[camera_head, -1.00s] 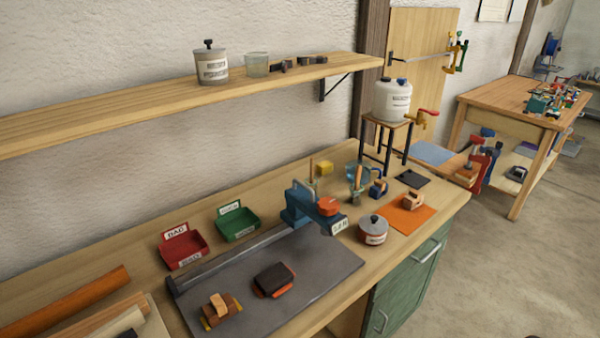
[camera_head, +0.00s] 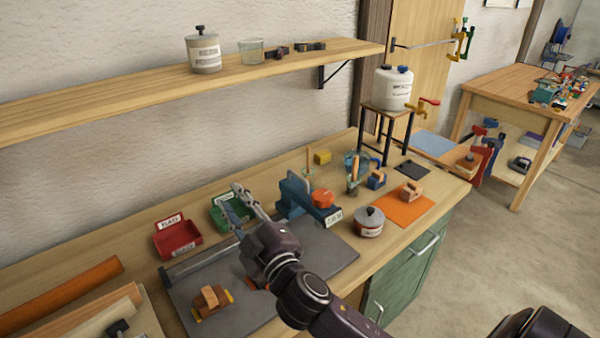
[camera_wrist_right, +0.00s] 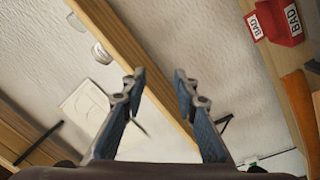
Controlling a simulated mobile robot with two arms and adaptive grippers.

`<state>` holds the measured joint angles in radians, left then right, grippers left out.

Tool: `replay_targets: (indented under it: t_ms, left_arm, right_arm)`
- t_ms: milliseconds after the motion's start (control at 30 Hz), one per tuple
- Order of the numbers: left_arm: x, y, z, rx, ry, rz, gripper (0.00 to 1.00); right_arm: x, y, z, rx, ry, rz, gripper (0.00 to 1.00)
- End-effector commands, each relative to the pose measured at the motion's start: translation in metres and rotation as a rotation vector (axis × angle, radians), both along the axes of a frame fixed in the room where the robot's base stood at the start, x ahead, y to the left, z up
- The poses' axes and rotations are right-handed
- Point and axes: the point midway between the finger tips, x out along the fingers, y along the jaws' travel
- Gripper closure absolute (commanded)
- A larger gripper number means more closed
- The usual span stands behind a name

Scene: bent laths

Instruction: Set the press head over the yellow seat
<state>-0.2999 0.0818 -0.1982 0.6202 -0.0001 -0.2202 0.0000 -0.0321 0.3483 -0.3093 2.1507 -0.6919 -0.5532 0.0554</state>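The press head (camera_head: 297,196) is blue with an orange knob and a white tag. It stands at the right end of a grey bar on the dark mat. Yellow (camera_head: 229,297) shows beside and under a wooden block at the mat's left front, which looks like the yellow seat; the block covers most of it. My right gripper (camera_head: 228,198) is open and empty, raised in front of the green bin, left of the press head and apart from it. Its spread fingers (camera_wrist_right: 160,76) also show in the right wrist view. My left gripper is not in view.
A red bin (camera_head: 178,239) and a green bin (camera_head: 232,210) stand behind the mat. A round tin (camera_head: 369,222) and an orange sheet (camera_head: 404,210) lie right of it. A shelf (camera_head: 120,105) runs above. My right arm hides part of the mat.

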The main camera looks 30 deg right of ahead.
Motion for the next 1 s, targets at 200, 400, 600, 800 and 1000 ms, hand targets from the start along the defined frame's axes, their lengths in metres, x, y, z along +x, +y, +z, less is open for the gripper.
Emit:
replay_targets:
  t_ms: [200, 400, 600, 800, 1000]
  left_arm:
    - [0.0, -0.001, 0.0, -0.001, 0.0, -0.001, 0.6]
    - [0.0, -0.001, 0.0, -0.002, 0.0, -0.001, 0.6]
    - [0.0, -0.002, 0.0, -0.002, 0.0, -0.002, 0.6]
    - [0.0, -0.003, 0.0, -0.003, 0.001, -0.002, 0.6]
    - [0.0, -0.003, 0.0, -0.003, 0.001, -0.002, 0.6]
  right_arm:
    - [0.018, 0.097, 0.105, -0.488, -0.439, 0.314, 0.73]
    - [0.015, 0.165, 0.096, -1.017, -0.633, 0.623, 0.73]
    - [0.039, 0.141, 0.026, -1.578, -0.548, 0.909, 0.73]
    - [0.076, 0.006, -0.021, -2.049, -0.126, 1.121, 0.73]
    - [0.074, -0.147, -0.008, -2.24, 0.421, 1.205, 0.73]
